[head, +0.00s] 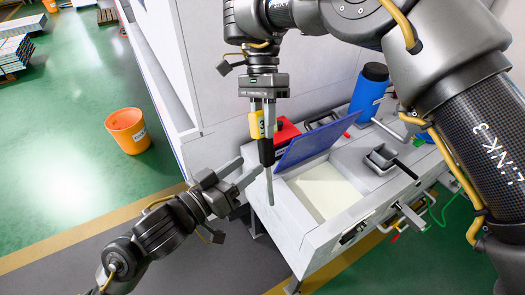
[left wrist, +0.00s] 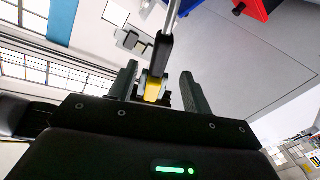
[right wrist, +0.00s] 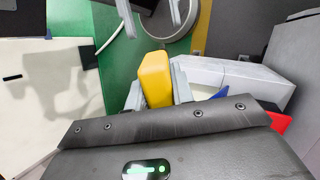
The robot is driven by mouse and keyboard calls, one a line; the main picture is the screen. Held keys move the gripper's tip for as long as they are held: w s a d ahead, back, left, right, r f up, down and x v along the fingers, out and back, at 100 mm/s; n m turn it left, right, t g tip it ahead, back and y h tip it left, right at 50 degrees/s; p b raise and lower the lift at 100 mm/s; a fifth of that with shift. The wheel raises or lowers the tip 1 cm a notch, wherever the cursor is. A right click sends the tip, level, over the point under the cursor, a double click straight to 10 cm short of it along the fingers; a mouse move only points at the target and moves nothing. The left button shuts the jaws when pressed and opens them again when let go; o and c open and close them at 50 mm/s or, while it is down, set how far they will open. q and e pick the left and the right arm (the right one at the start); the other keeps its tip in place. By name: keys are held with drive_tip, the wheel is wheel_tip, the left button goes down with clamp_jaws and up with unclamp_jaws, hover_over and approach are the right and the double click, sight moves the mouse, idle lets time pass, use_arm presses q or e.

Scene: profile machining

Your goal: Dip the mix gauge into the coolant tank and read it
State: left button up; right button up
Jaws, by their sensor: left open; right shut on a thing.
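The mix gauge (head: 257,125) has a yellow body, a black collar and a thin grey tube pointing down. My right gripper (head: 262,103) is shut on its yellow body, which also shows in the right wrist view (right wrist: 155,78). The tube's tip hangs at the left side of the coolant tank (head: 283,207), apart from the pale liquid (head: 325,190). The tank's blue lid (head: 318,143) stands open. My left gripper (head: 243,178) is open and empty, below and left of the gauge. In the left wrist view the gauge (left wrist: 163,55) appears between its fingers, not gripped.
A red box (head: 286,130) stands behind the lid. A blue bottle (head: 369,95) and a dark square holder (head: 382,160) are on the bench to the right. The grey machine wall (head: 200,60) rises behind. An orange bucket (head: 126,130) stands on the green floor, left.

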use_arm(q)
drive_tip(key=x, duration=1)
drive_tip(key=shift+w, duration=0.2)
drive_tip(key=shift+d, duration=0.1)
clamp_jaws()
use_arm(e)
drive_tip(key=o, duration=1.1)
drive_tip(key=shift+c, duration=0.2)
